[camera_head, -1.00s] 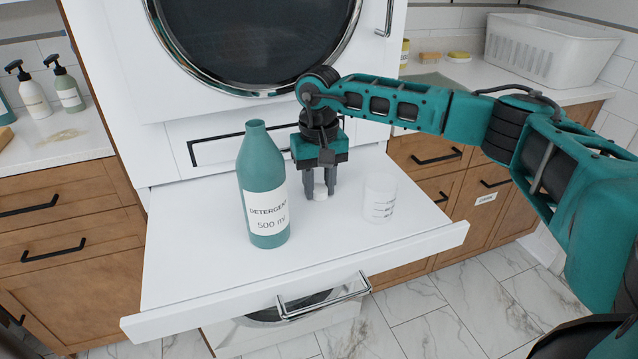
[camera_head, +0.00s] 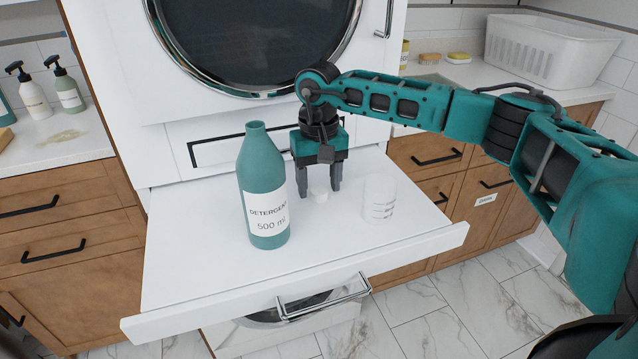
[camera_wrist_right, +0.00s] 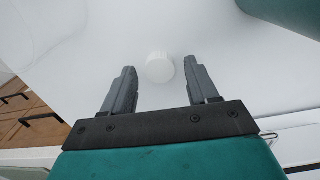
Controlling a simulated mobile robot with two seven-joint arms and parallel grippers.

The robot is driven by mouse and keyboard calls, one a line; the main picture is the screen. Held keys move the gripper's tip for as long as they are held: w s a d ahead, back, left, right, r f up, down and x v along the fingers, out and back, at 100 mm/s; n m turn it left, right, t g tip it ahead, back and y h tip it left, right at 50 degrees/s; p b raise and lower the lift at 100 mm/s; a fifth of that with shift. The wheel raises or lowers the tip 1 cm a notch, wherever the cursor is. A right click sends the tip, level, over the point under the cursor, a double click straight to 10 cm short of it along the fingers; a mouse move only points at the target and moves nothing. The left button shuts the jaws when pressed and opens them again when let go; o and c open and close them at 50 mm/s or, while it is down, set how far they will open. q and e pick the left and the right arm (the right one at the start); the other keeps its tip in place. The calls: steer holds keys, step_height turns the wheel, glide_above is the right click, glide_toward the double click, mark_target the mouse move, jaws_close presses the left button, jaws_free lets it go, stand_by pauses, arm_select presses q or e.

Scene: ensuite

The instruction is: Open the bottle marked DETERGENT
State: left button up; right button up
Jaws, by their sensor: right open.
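The teal bottle marked DETERGENT (camera_head: 264,190) stands upright on the white pull-out shelf (camera_head: 200,270). Its narrow neck is uncovered at the top. A small white cap (camera_head: 320,195) lies on the shelf to the right of the bottle. My right gripper (camera_head: 318,188) points down over the cap, with its fingers open on either side and apart from it. In the right wrist view, the cap (camera_wrist_right: 159,67) shows between the two open fingers (camera_wrist_right: 160,85), and part of the teal bottle (camera_wrist_right: 285,12) shows at the top right. My left gripper is not in view.
A clear measuring cup (camera_head: 379,197) stands on the shelf to the right of my right gripper. The white machine with a round door (camera_head: 255,45) rises behind. Pump bottles (camera_head: 68,90) stand on the left counter. A white basket (camera_head: 550,55) is on the right counter. The shelf's front left is clear.

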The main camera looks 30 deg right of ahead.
mark_target(319, 190)
step_height(319, 190, up, 11)
steer(key=shift+r+p, duration=0.15)
steer(key=shift+p, duration=0.2)
